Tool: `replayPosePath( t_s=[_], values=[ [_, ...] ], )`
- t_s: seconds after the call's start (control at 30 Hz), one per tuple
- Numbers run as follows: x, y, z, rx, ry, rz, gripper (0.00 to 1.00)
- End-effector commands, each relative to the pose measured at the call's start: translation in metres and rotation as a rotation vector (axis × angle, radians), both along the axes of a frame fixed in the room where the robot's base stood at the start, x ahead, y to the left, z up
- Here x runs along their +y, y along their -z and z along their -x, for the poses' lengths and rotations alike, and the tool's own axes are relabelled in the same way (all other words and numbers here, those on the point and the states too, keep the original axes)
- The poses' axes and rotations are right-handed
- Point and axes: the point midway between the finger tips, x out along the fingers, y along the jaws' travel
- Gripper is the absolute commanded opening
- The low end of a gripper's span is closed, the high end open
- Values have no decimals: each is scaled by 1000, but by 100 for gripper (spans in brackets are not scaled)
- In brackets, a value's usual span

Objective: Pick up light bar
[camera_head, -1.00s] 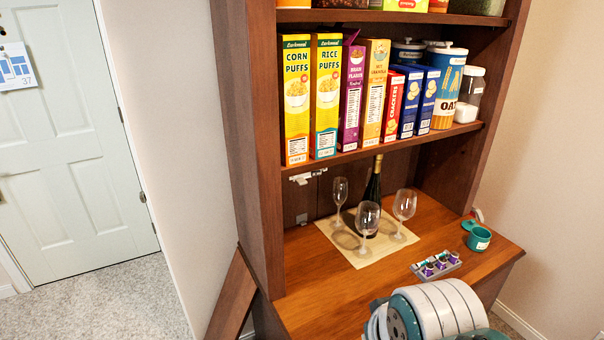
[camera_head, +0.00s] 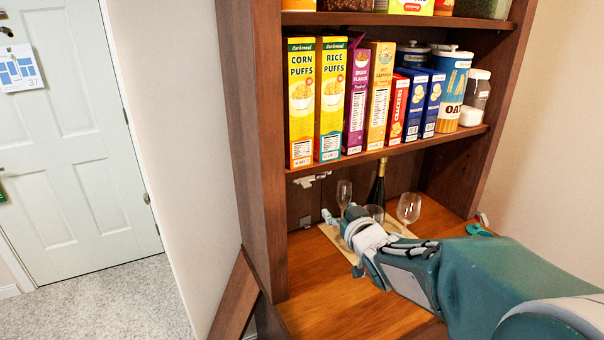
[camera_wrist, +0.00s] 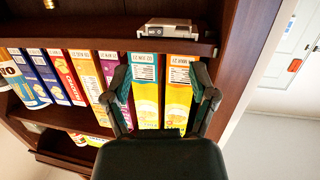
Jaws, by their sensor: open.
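A small pale bar-like fitting (camera_head: 310,179), which may be the light bar, sits just under the cereal shelf at its left end. A silver-white box-shaped piece (camera_wrist: 168,28) at the shelf's edge in the wrist view looks like the same fitting. My gripper (camera_wrist: 161,82) is open and empty, its two dark fingers spread in front of the cereal boxes in the inverted wrist view. The fitting lies beyond the fingertips, apart from them. In the head view my arm reaches over the counter, with my gripper (camera_head: 340,222) below the fitting and partly hard to make out.
The shelf (camera_head: 400,150) holds corn puffs (camera_head: 301,100), rice puffs (camera_head: 330,100), other boxes and an oat canister (camera_head: 453,92). Below stand a dark bottle (camera_head: 377,187) and wine glasses (camera_head: 408,208) close to my arm. The hutch's left side panel (camera_head: 262,150) bounds the space.

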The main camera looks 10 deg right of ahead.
Motion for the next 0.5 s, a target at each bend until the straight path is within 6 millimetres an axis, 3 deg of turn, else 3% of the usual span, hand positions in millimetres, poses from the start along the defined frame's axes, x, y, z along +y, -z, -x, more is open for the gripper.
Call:
replayPosePath(
  t_s=[0.2, 0.37, 0.5],
  values=[
    [14, 10, -22, -127, -136, -73, 74],
    [19, 10, -29, -155, -167, -90, 74],
    [27, 10, -50, -155, -168, -90, 74]
  ],
)
